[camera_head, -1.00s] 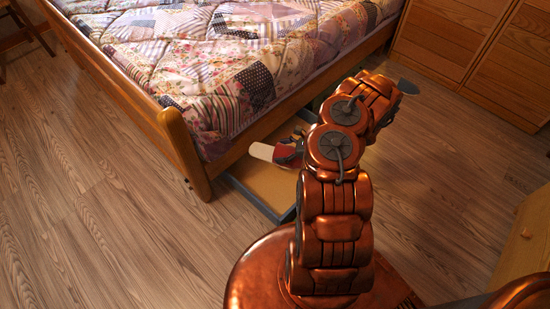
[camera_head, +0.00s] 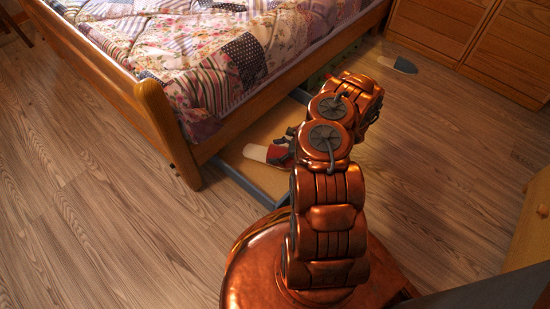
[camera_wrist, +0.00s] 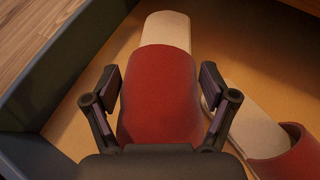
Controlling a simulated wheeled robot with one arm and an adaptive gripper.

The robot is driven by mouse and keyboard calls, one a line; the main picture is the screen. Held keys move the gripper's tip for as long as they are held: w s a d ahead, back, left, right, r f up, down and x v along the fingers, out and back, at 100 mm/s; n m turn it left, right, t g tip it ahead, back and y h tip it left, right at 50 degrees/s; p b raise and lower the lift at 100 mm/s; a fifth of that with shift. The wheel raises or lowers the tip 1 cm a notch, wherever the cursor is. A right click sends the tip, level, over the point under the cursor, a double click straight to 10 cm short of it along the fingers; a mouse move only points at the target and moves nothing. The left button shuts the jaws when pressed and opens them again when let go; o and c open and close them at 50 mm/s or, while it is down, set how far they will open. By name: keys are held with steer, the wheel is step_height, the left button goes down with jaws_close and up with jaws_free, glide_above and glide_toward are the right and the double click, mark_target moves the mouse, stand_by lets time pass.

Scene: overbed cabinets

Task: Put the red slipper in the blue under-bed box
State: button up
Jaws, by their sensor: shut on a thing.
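The red slipper (camera_wrist: 160,95), with a pale sole, is between the two fingers of my gripper (camera_wrist: 160,105) in the wrist view. My gripper is shut on its sides. The slipper is over the tan floor of the blue box (camera_wrist: 62,62), inside its walls; I cannot tell whether it touches the floor. A second red slipper (camera_wrist: 285,150) lies in the box to the right. In the head view, the box (camera_head: 248,186) sticks out from under the bed. A red slipper (camera_head: 280,158) and part of my gripper (camera_head: 290,142) show there, partly hidden by my arm.
The bed's wooden frame (camera_head: 165,125) and side rail rise beside the box. A grey slipper (camera_head: 403,65) lies on the floor by the wooden cabinet (camera_head: 470,40). Wooden floor is open to the left and right.

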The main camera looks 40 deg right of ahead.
steer(key=shift+f+b, duration=0.8)
steer(key=shift+f, duration=1.45)
steer(key=o, duration=1)
